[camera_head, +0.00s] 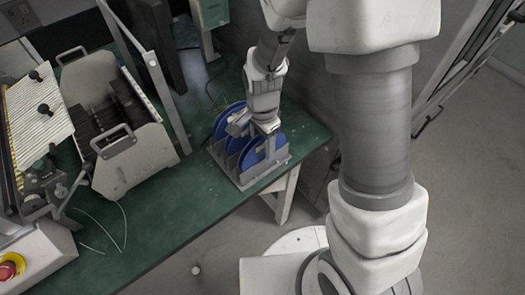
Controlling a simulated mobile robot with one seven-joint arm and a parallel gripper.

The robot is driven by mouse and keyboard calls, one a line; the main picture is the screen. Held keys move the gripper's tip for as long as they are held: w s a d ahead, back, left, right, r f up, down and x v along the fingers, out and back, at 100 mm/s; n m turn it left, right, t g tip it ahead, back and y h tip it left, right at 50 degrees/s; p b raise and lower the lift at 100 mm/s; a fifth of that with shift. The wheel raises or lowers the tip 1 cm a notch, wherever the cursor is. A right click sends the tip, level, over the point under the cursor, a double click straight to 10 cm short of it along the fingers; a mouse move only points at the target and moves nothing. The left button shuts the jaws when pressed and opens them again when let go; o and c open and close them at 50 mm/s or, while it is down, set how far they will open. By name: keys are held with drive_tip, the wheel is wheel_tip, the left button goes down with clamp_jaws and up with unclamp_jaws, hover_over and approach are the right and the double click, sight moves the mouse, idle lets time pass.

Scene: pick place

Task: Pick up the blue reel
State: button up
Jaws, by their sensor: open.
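Blue reels stand upright in a grey slotted rack (262,174) on the green workbench. One blue reel (252,157) stands at the front right of the rack, and another blue reel (229,117) stands behind it to the left. My gripper (258,140) hangs from above right over the rack, close to the reels, and covers part of them. It is open. I cannot tell whether its fingers touch or straddle a reel, as the wrist hides them.
The green workbench (170,225) has free room left of the rack. A white box with handles (140,160) stands further left, beside a machine with a striped panel (35,115). A red button (10,268) is at the lower left. Thin white strands lie on the bench.

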drive_tip(key=shift+f, duration=0.45)
clamp_jaws()
drive_tip(key=shift+r, duration=0.15)
